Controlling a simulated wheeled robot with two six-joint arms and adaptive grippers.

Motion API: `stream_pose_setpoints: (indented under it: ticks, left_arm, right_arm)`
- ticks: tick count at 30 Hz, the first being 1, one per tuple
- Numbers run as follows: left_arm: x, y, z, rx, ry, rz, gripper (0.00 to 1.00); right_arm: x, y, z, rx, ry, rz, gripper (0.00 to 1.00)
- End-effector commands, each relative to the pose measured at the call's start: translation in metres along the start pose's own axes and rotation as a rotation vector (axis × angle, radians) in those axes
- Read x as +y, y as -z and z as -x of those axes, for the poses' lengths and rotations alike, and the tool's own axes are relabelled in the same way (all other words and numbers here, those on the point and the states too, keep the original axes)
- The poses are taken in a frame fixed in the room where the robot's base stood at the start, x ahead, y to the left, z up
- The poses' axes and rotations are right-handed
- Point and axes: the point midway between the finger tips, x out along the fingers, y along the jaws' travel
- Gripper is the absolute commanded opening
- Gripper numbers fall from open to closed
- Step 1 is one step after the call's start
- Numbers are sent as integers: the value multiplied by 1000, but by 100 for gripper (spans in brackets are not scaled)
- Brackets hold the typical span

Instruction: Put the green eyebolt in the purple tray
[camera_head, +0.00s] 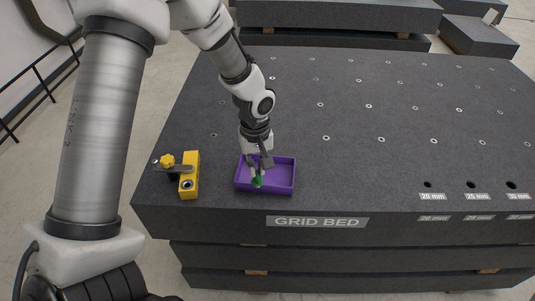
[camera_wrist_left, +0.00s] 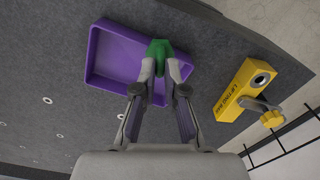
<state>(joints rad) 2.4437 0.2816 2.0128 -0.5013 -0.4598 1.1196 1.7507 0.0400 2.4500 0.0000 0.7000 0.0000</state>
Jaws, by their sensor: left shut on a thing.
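The green eyebolt (camera_head: 258,181) is between the fingertips of my left gripper (camera_head: 257,176), over the purple tray (camera_head: 285,187). In the left wrist view the eyebolt (camera_wrist_left: 158,50) sits at the tips of the left gripper (camera_wrist_left: 160,68), which is shut on it. The tray (camera_wrist_left: 98,62) lies below and behind it there, with its right part covered by the gripper. I cannot tell whether the eyebolt touches the tray floor. The right gripper is not in view.
The granite bed (camera_head: 380,120) is clear to the right, with several holes and labels.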

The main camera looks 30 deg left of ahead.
Motion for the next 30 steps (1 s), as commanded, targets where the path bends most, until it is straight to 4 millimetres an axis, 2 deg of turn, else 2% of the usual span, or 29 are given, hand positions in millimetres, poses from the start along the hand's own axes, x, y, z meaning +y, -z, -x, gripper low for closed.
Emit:
stream_pose_setpoints:
  ticks: [1,3,9,12,18,28,30]
  left_arm:
    - [7,11,4,1,2,2,0]
    - [17,25,1,1,2,2,0]
    - [39,58,-5,1,2,0,0]
    - [42,63,-12,-2,3,0,0]
    - [42,63,-41,-1,2,0,0]
    - [42,63,-48,0,1,0,0]
    - [42,63,-47,0,1,0,32]
  right_arm:
    - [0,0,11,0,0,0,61]
    - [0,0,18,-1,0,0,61]
    - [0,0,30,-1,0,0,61]
    - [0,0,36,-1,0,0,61]
    - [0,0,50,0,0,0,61]
    - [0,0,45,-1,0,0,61]
    - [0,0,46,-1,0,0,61]
